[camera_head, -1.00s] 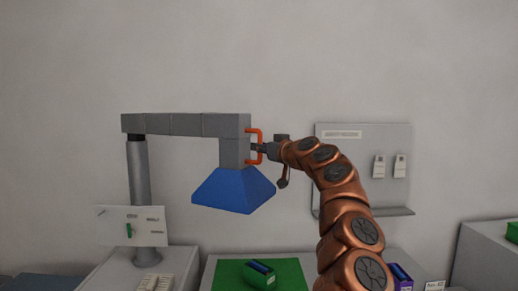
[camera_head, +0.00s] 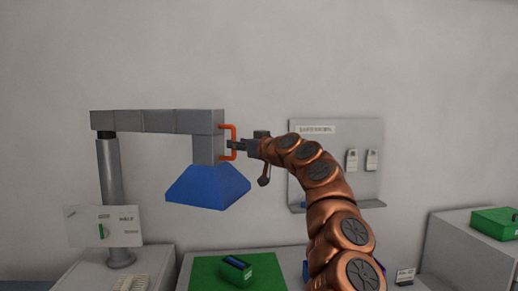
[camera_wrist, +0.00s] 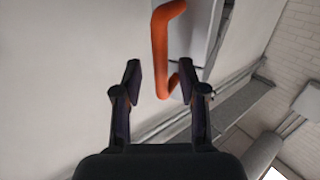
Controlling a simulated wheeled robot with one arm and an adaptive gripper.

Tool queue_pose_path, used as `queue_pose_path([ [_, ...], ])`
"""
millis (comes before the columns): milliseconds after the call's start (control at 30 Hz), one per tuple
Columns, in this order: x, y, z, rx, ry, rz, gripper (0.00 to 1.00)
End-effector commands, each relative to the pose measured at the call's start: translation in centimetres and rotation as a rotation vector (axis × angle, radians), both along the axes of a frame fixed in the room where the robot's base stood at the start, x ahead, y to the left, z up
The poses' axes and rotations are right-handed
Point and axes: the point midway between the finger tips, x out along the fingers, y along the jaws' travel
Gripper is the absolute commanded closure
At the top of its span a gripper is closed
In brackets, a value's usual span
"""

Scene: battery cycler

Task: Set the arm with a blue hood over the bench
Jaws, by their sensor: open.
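The swing arm is a grey boxy beam (camera_head: 155,121) on a grey post (camera_head: 110,175), running right to a block with a blue hood (camera_head: 208,187) below. The hood hangs above the green-topped bench (camera_head: 205,272). An orange handle (camera_head: 234,141) sits on the right side of the end block. My gripper (camera_head: 235,146) is at the handle from the right. In the wrist view, my gripper (camera_wrist: 160,68) is open, with the orange handle (camera_wrist: 159,50) showing between its fingertips. I cannot tell how deep the handle lies between the fingers.
A small green box (camera_head: 236,271) is on the green mat. A grey wall panel (camera_head: 335,150) with tags is behind my arm. A white sign (camera_head: 104,226) is at the post. Another green box (camera_head: 495,223) sits on the cabinet (camera_head: 470,255) at right. Space above the beam is clear.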

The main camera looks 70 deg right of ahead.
Motion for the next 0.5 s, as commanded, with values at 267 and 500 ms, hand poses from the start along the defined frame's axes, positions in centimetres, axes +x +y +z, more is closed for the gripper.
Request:
queue_pose_path([
  [267,-2.5,1.4,0.0,0.0,-0.002,-0.001,0.59],
  [500,-4.8,2.9,0.1,-0.002,-0.001,-0.002,0.59],
])
